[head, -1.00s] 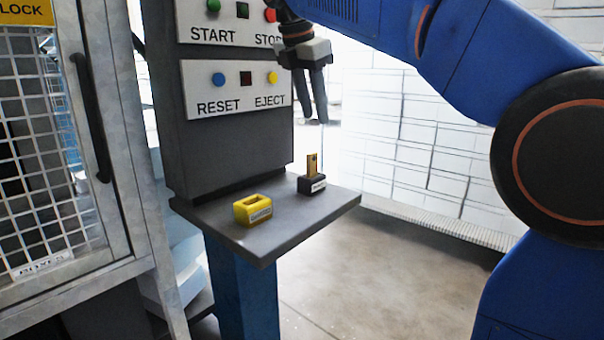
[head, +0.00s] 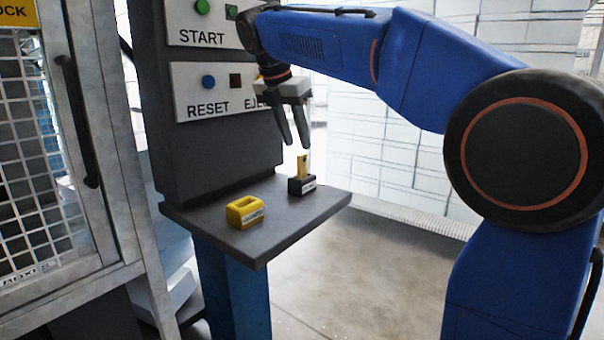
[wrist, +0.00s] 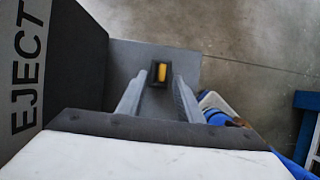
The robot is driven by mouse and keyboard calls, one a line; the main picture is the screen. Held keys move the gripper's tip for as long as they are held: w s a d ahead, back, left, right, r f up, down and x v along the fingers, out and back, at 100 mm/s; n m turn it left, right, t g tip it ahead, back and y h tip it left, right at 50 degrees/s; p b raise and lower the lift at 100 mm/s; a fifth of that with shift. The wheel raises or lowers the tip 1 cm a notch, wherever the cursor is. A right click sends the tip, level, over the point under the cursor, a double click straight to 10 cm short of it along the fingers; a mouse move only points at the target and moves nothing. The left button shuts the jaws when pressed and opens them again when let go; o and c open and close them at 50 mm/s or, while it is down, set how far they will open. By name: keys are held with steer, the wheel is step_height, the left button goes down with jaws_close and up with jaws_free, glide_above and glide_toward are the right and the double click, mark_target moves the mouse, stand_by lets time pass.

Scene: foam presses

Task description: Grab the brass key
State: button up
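The brass key (head: 302,167) stands upright in a small black holder (head: 301,186) on the grey shelf of the press console. In the wrist view the key (wrist: 160,72) shows as a yellow top inside the dark holder, framed between the fingertips. My gripper (head: 295,146) points down just above the key, with its fingers spread and nothing between them. In the wrist view my gripper (wrist: 158,98) also shows its two fingers apart. The fingertips appear a little above the key, not closed on it.
A yellow block with a slot (head: 245,212) sits on the shelf (head: 262,245) left of the holder. The console panel with START, RESET and EJECT buttons (head: 212,92) rises close behind. A mesh gate (head: 45,150) stands at the left. Floor right of the shelf is clear.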

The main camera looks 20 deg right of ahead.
mark_target(301, 154)
steer(key=shift+s+x, duration=0.15)
steer(key=shift+x, duration=1.6)
steer(key=shift+s+x, duration=0.1)
steer(key=shift+x, duration=1.6)
jaws_close()
